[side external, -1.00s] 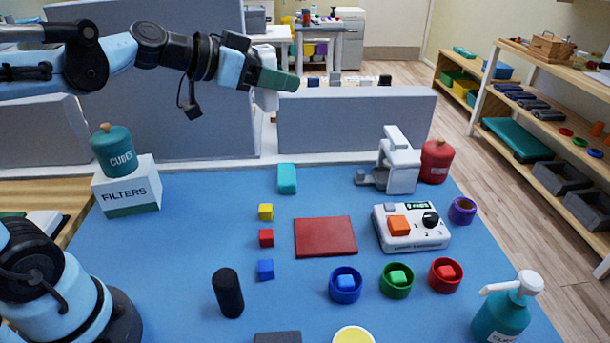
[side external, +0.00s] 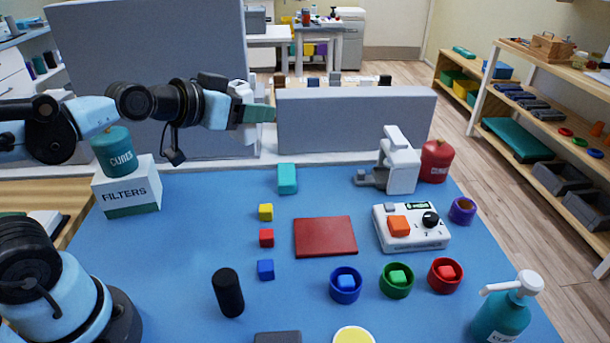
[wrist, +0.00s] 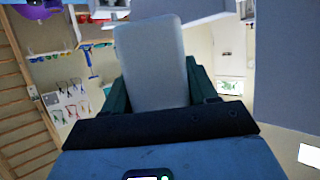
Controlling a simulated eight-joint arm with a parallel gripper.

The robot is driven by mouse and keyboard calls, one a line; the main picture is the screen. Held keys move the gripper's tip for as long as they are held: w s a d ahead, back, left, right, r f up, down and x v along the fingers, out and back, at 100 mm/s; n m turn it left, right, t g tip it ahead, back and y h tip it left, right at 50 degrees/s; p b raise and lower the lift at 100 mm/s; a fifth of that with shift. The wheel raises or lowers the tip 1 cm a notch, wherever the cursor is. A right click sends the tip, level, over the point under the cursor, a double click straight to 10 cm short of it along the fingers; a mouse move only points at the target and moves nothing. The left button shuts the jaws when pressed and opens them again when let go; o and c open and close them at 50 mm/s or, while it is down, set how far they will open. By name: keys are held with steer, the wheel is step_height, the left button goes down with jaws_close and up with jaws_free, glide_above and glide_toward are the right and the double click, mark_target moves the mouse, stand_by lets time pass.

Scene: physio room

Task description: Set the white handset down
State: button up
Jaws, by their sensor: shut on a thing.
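My gripper (side external: 260,114) is at the upper left in the side external view, raised above the far edge of the blue table and in front of the grey partitions. It is shut on the white handset (wrist: 152,65), a pale rounded block standing between the green fingers in the wrist view. In the side external view, parts of the handset (side external: 240,89) show above and below the fingers; its middle is hidden by them. The handset is clear of the table. A white stand with a low arm (side external: 402,165) is at the back right of the table.
The blue table (side external: 190,240) holds a red mat (side external: 325,237), a white control box (side external: 411,228), a teal block (side external: 287,178), small cubes, a black cylinder (side external: 228,292) and coloured cups. A FILTERS box (side external: 127,187) bears a teal jar. Grey partitions (side external: 355,122) stand behind. The table's left middle is bare.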

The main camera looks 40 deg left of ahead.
steer(key=shift+d+f, duration=0.1)
steer(key=shift+d, duration=0.05)
steer(key=w+d+f+m+g+h, duration=0.1)
steer(key=d+f+m+h, duration=0.15)
steer(key=d, duration=0.75)
steer(key=w+d+f+m+g+h, duration=0.1)
steer(key=w+d+m+h, duration=0.15)
steer(key=d, duration=0.75)
steer(key=d+f+m+h, duration=0.2)
steer(key=d+h, duration=0.1)
steer(key=d, duration=0.7)
steer(key=s+d+f+m+g+h, duration=0.1)
steer(key=s+d+f, duration=0.1)
steer(key=d, duration=0.3)
steer(key=s+d+f+m+g, duration=0.1)
steer(key=s+d+f, duration=0.1)
steer(key=d, duration=0.3)
steer(key=shift+s+d+f, duration=0.1)
steer(key=shift+f, duration=1.9)
steer(key=shift+d+f, duration=0.1)
steer(key=shift+f, duration=1.85)
steer(key=shift+f, duration=0.15)
steer(key=shift+f, duration=0.35)
steer(key=shift+f, duration=0.1)
